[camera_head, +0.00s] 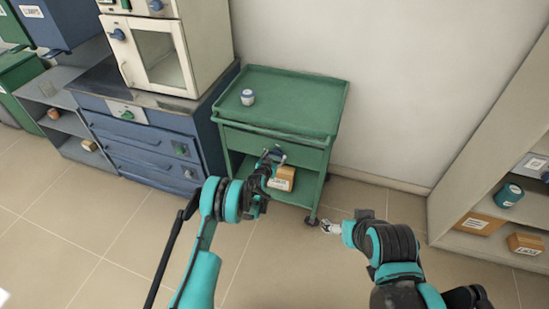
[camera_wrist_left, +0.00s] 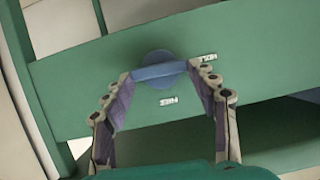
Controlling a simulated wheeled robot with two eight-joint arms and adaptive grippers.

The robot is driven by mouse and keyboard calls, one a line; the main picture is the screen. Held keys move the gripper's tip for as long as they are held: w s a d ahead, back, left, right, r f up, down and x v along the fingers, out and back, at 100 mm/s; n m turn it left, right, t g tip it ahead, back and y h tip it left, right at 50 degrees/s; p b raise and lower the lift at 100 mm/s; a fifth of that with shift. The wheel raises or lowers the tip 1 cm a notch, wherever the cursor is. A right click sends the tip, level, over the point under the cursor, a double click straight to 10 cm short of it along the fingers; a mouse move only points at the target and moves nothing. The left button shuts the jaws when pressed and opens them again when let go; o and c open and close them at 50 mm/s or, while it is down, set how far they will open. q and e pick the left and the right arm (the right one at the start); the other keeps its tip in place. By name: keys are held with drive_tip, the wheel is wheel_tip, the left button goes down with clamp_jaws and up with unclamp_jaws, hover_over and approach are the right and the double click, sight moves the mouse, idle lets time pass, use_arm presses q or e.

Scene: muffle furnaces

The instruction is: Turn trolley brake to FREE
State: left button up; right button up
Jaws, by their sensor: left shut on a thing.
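The green trolley (camera_head: 300,100) stands against the wall. Its brake knob (camera_head: 277,153) is on the front panel, partly hidden by my left gripper (camera_head: 271,159). In the left wrist view the brake knob (camera_wrist_left: 158,70) is a blue disc with a bar lying nearly sideways. My left gripper (camera_wrist_left: 164,76) is shut on the bar, one finger at each end. Two small white labels sit by the knob, one beside its right end and one below; I cannot read them surely. My right gripper (camera_head: 331,227) is low, right of the trolley; its jaws are too small to judge.
A small jar (camera_head: 248,97) stands on the trolley's top tray, and a cardboard box (camera_head: 282,178) on its lower shelf. A blue drawer cabinet (camera_head: 150,140) with a furnace is close on the left. Shelves (camera_head: 440,207) stand at right. Open floor lies in front.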

use_arm(q)
drive_tip(key=shift+d+m+t+y, duration=0.2)
drive_tip(key=shift+m+y, duration=0.2)
drive_tip(key=shift+m, duration=0.15)
drive_tip(key=shift+d+m+t+y, duration=0.1)
drive_tip(key=shift+m+t+y, duration=0.1)
drive_tip(key=shift+m+y, duration=0.3)
drive_tip(key=shift+s+d+f+m+t+y, duration=0.1)
drive_tip(key=shift+m+t+y, duration=0.3)
drive_tip(key=shift+m, duration=0.65)
drive_tip(key=o, duration=1.2)
drive_tip(key=shift+c, duration=0.2)
drive_tip(key=shift+s, duration=0.1)
drive_tip(key=v, duration=0.7)
drive_tip(key=shift+s, duration=0.2)
